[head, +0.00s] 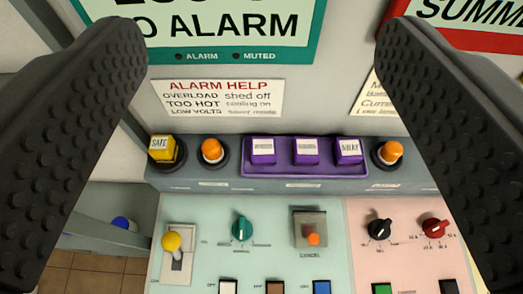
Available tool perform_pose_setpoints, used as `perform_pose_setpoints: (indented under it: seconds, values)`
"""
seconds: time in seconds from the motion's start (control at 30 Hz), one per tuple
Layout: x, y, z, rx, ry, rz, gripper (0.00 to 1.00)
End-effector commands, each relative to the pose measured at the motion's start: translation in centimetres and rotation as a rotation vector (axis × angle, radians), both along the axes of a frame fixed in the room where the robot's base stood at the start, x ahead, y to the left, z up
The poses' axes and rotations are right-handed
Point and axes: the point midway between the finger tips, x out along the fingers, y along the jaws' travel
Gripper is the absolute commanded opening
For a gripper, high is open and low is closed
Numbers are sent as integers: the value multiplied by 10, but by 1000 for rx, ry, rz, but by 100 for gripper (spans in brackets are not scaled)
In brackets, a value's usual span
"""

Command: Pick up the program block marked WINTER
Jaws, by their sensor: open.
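Three purple blocks stand in a purple tray (290,170) on the grey ledge of the console. The right block (348,150) reads AWAY. The labels on the left block (263,150) and the middle block (305,150) are too small to read, so I cannot tell which, if any, is marked WINTER. My gripper (262,40) is open and empty. Its two black ridged fingers stand wide apart at the left and right of the picture. The tray shows in the gap between them, and no finger touches a block.
A yellow SAFE block (162,148) and an orange knob (212,150) are left of the tray; another orange knob (390,152) is right. Below are a yellow-tipped lever (172,242), a green dial (242,228), black and red dials and several buttons. Signs cover the wall behind.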

Motion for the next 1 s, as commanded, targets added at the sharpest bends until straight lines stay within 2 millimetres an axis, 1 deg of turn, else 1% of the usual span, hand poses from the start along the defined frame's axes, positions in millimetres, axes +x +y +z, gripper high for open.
perform_pose_setpoints:
  seconds: [0.03,0.1,0.17,0.2,0.23,0.3,0.4,0.5,0.6,0.7,0.87,1.0]
  values:
    - [16,2,-24,2,30,4,70]
    - [36,4,-58,4,57,8,70]
    - [49,5,-91,7,83,12,70]
    - [57,6,-113,8,100,12,70]
    - [63,6,-130,8,112,12,70]
    - [71,6,-166,10,137,11,70]
    - [76,6,-216,8,174,6,70]
    - [76,5,-257,6,205,-1,70]
    - [72,4,-285,1,225,-7,70]
    - [70,3,-300,-1,233,-12,70]
    - [71,3,-311,-4,239,-14,70]
    - [80,4,-316,-5,241,-13,70]
